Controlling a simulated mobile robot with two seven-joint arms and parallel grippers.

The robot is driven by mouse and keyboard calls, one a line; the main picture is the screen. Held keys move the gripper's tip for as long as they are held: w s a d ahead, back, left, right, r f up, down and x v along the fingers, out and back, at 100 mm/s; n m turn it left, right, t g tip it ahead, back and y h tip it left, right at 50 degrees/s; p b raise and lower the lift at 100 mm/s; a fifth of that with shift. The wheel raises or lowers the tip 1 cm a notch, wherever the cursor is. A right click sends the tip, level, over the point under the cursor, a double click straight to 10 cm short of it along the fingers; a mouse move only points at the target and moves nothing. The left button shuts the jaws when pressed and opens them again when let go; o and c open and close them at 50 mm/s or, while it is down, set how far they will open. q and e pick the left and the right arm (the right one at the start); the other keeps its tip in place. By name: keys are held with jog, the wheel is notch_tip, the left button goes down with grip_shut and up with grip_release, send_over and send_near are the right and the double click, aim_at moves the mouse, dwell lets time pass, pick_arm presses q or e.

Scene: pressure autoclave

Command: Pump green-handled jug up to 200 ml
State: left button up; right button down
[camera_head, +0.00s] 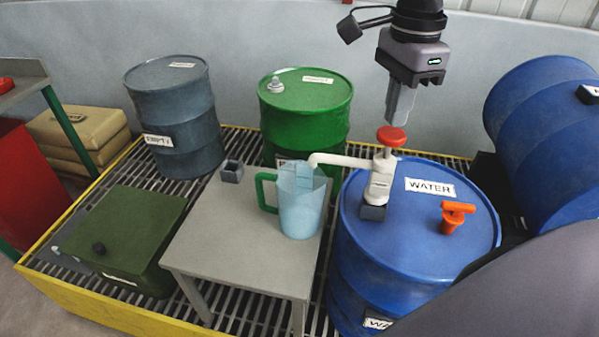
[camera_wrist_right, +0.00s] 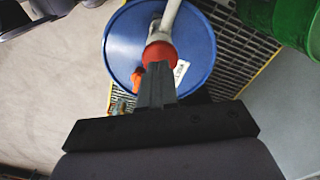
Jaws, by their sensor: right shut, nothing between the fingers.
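The clear jug (camera_head: 301,205) with a green handle (camera_head: 266,192) stands upright on a small grey table. Bluish content shows in it, but I cannot read its level. A white hand pump with a red knob (camera_head: 391,136) stands on the blue WATER drum (camera_head: 416,240), its spout (camera_head: 340,160) reaching over the jug's rim. My right gripper (camera_head: 394,122) points down, shut and empty, with its fingertips at the top of the red knob. In the right wrist view the fingers (camera_wrist_right: 156,85) end at the red knob (camera_wrist_right: 158,54). My left gripper is out of view.
The grey table (camera_head: 240,245) also carries a small dark grey block (camera_head: 232,171). An orange valve (camera_head: 455,217) stands on the WATER drum.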

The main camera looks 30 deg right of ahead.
aim_at(392, 133)
jog(key=shift+f, duration=0.1)
dwell(0.4)
jog(key=shift+f+b, duration=2)
jog(key=shift+f, duration=0.35)
jog(key=shift+r, duration=0.2)
jog(key=shift+r+p, duration=1.85)
jog(key=shift+r, duration=0.45)
jog(key=shift+f, duration=0.15)
